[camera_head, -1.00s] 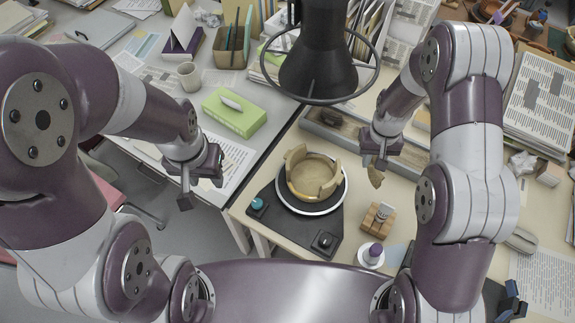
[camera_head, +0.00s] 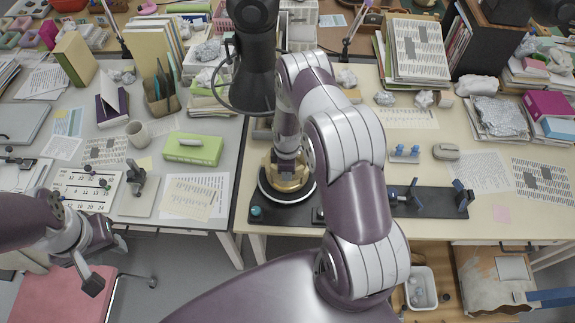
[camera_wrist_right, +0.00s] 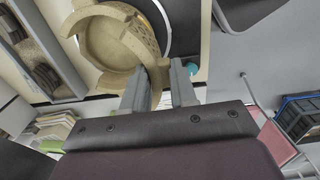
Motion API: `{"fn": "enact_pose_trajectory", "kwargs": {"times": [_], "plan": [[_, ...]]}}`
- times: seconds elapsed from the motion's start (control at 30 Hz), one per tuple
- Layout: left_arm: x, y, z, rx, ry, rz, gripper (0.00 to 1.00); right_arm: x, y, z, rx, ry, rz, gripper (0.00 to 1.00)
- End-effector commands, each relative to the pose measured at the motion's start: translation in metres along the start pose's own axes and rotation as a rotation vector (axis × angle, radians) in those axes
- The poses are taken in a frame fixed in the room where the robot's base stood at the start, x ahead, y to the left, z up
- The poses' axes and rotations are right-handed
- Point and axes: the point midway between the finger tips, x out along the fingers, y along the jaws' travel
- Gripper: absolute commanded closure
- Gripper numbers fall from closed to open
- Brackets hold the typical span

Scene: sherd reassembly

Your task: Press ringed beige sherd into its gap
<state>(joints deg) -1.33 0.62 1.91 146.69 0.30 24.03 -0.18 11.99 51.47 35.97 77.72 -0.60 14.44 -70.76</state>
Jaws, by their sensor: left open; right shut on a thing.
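The beige bowl (camera_head: 298,186) stands on a round white-rimmed turntable (camera_head: 265,191) in the head view, largely covered by my right arm. The right wrist view shows the bowl (camera_wrist_right: 108,62) from above, with raised wall pieces. My right gripper (camera_wrist_right: 160,88) is shut on a beige sherd (camera_wrist_right: 156,84) at the bowl's edge. Only a narrow strip of the sherd shows between the fingers; its ring is not visible. I cannot tell whether it touches the bowl wall. My left gripper (camera_head: 105,266) is open and empty, at the lower left away from the table.
The turntable's black base has a blue knob (camera_head: 256,211). A dark lamp-like head (camera_head: 252,70) with a ring hangs behind the bowl. A long dark stand (camera_head: 430,201) lies right of my right arm.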

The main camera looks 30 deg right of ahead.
Motion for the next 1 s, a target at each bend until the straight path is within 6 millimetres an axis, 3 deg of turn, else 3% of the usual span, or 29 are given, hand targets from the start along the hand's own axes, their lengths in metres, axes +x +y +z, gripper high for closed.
{"fn": "enact_pose_trajectory", "kwargs": {"times": [0.8, 1.0], "plan": [[0.049, 0.0, 0.006, 0.0, 0.0, 0.0, 0.57, 0.068, 0.0, 0.0, 0.002, 0.0, 0.0, 0.95], [0.059, 0.0, 0.007, 0.0, 0.0, 0.0, 0.57, 0.074, 0.005, 0.0, 0.003, 0.0, 0.001, 0.95]]}}
